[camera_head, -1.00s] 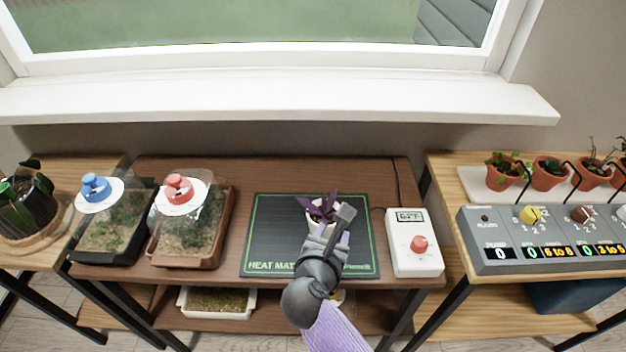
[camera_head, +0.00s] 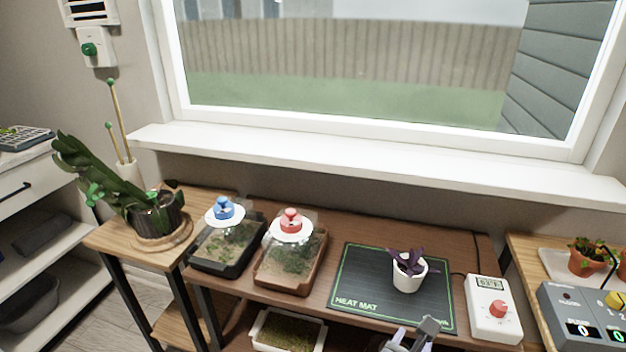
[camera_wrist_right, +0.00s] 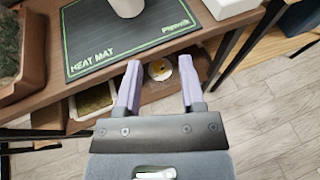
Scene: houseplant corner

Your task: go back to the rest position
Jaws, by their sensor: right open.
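My right gripper (camera_head: 408,340) shows at the bottom edge of the head view, in front of the table's near edge. In the right wrist view the gripper (camera_wrist_right: 158,88) has its two lilac fingers spread apart with nothing between them. A purple-leaved plant in a white pot (camera_head: 408,277) stands upright on the black heat mat (camera_head: 360,272), apart from the gripper. The lower part of the white pot (camera_wrist_right: 126,6) also shows at the top of the right wrist view. My left gripper is in no view.
Two trays with clear domes, one with a blue knob (camera_head: 223,209) and one with a red knob (camera_head: 291,221), stand left of the mat. A white thermostat box (camera_head: 492,312) is at its right. A cactus pot (camera_head: 157,214) stands far left. Below is a shelf with a white tray (camera_head: 262,325).

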